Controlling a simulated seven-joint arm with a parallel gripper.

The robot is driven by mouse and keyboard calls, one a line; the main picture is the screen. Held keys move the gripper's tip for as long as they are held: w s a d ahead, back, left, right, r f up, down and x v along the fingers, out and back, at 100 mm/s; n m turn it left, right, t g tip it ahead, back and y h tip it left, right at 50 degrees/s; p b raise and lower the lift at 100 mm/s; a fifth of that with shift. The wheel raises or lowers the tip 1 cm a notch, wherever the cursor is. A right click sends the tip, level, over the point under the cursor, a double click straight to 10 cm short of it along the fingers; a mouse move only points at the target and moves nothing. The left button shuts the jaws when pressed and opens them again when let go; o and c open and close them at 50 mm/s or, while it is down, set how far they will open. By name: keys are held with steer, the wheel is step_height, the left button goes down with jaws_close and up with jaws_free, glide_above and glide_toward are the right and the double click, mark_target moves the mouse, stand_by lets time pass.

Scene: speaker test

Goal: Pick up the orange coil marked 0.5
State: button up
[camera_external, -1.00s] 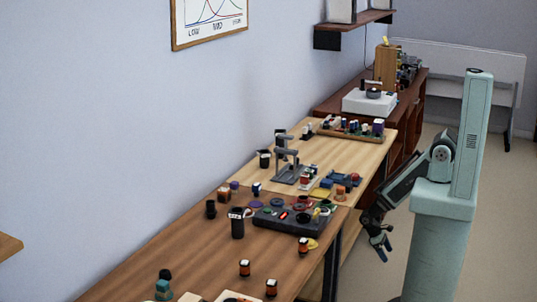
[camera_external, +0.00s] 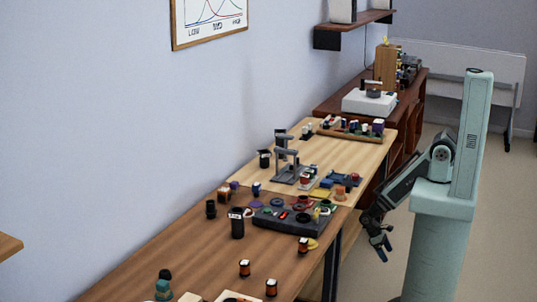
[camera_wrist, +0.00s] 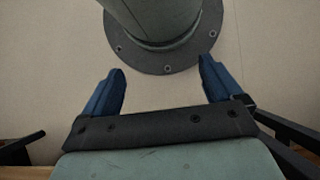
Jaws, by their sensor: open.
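Several small orange-and-black coils with pale tops stand on the brown table. One coil (camera_external: 245,268) and another coil (camera_external: 271,288) are near the front, a third coil (camera_external: 303,245) is by the right edge, and one more coil (camera_external: 224,195) is farther back. Their markings are too small to read, so I cannot tell which is 0.5. My gripper (camera_external: 381,248) hangs off the right side of the table, apart from all coils. In the wrist view my gripper (camera_wrist: 162,68) has its blue fingers wide apart, with nothing between them.
A dark tray (camera_external: 285,220) with several small parts lies on the brown table (camera_external: 190,253). A black cup (camera_external: 237,226) stands beside it. A grey stand (camera_external: 287,165) is on the lighter table behind. Open floor (camera_external: 370,275) lies below my gripper.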

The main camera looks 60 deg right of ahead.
steer(key=shift+c, duration=0.4)
steer(key=c, duration=0.4)
steer(key=shift+w, duration=0.1)
